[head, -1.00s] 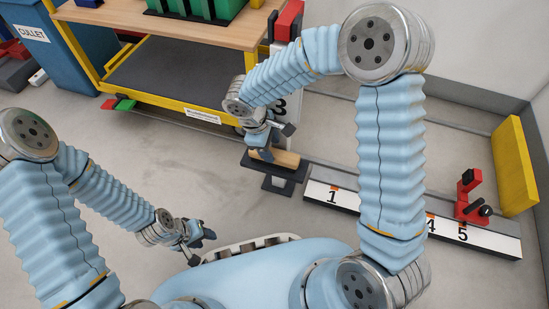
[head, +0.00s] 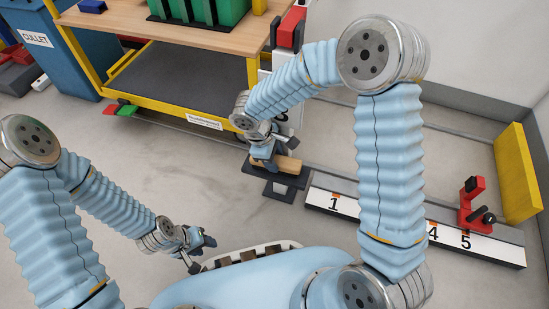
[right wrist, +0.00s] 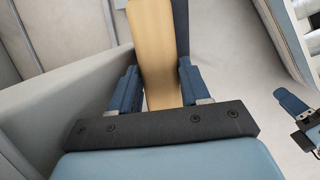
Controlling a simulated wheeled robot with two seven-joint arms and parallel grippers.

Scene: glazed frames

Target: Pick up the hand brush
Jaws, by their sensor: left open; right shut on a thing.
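The hand brush (head: 289,164) shows as a light wooden piece lying at a black-topped stand (head: 293,183). My right gripper (head: 266,162) is down at the stand and shut on the brush. In the right wrist view the wooden part of the brush (right wrist: 155,45) runs between the two blue fingers, which are on either side of it. Bristles are not visible. I cannot tell whether the brush still touches the stand. My left gripper (head: 203,243) is open and empty, low near my base, far from the brush.
A numbered white rail (head: 385,222) with a red clamp (head: 472,203) lies right of the stand. A yellow-framed workbench (head: 185,35) stands behind, with a blue bin (head: 55,50) at the left. A yellow panel (head: 517,172) stands at right. The floor left of the stand is clear.

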